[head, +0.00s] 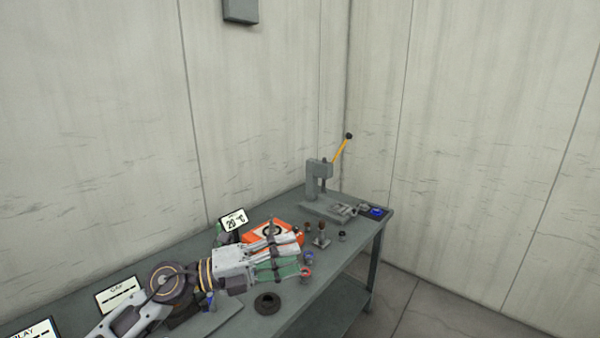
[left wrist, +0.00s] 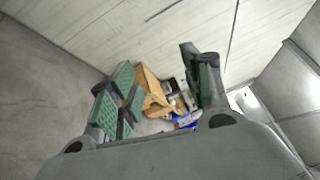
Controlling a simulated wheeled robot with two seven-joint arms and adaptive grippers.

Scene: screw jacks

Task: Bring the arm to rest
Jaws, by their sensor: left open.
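My left arm comes in from the left in the head view, over the grey workbench (head: 290,313). My left gripper (head: 297,253) is open and seems empty, above the bench next to an orange device (head: 285,233). In the left wrist view its green-padded fingers (left wrist: 160,88) stand wide apart. Between and beyond them show a tan object (left wrist: 152,95) and blue pieces (left wrist: 187,120), too small to name. My right gripper is out of view.
A lever press (head: 320,183) with a yellow handle stands at the bench's far end. A display reading 29 °C (head: 233,221), a black ring (head: 267,303) and several small parts are near the gripper. Pale walls close in behind; floor is clear at right.

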